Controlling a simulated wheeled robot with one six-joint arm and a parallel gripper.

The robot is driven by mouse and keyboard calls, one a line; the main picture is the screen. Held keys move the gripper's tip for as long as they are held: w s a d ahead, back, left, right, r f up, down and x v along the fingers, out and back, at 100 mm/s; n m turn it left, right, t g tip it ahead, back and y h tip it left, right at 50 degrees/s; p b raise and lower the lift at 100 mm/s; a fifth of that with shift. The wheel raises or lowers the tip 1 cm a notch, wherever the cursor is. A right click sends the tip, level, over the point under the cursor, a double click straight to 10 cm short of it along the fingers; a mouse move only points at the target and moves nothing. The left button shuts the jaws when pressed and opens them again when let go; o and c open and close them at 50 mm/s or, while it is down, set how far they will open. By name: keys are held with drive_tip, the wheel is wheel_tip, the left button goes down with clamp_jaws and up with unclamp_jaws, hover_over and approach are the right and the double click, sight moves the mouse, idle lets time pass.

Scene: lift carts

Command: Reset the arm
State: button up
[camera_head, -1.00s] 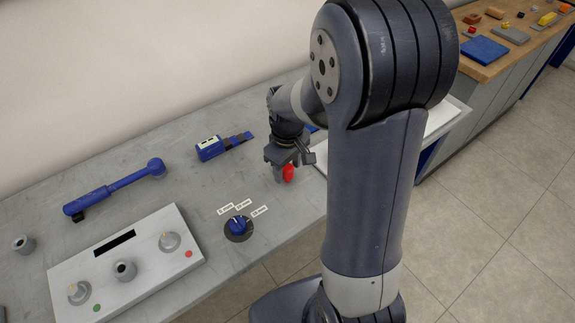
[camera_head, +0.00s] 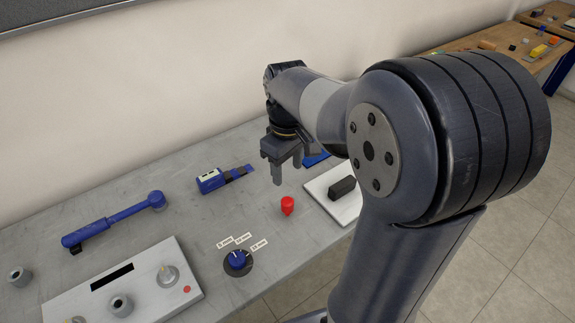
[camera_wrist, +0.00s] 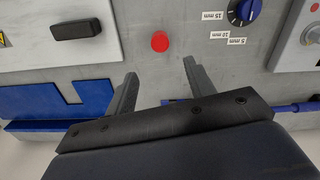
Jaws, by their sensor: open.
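My gripper (camera_head: 288,171) is raised above the grey workbench (camera_head: 203,267), pointing down with its jaws apart and nothing between them. In the wrist view the two fingers of my gripper (camera_wrist: 160,80) stand apart. A red knob-like piece (camera_head: 287,205) stands on the bench below and in front of the gripper. The same red piece shows in the wrist view (camera_wrist: 160,42), beyond the fingertips and clear of them. My arm covers the right part of the head view and hides some of the bench edge.
A blue dial (camera_head: 237,260) with size labels sits near the front edge. A white control panel (camera_head: 65,301), a blue wrench-like tool (camera_head: 110,222) and a blue device (camera_head: 211,181) lie to the left. A white tray with a black block (camera_head: 342,187) lies at right. The wall rises behind.

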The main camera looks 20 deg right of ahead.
sight(288, 201)
wheel_tip(288, 201, down, 13)
drive_tip(key=shift+r+b, duration=0.2)
drive_tip(key=shift+b, duration=0.1)
drive_tip(key=shift+r, duration=2)
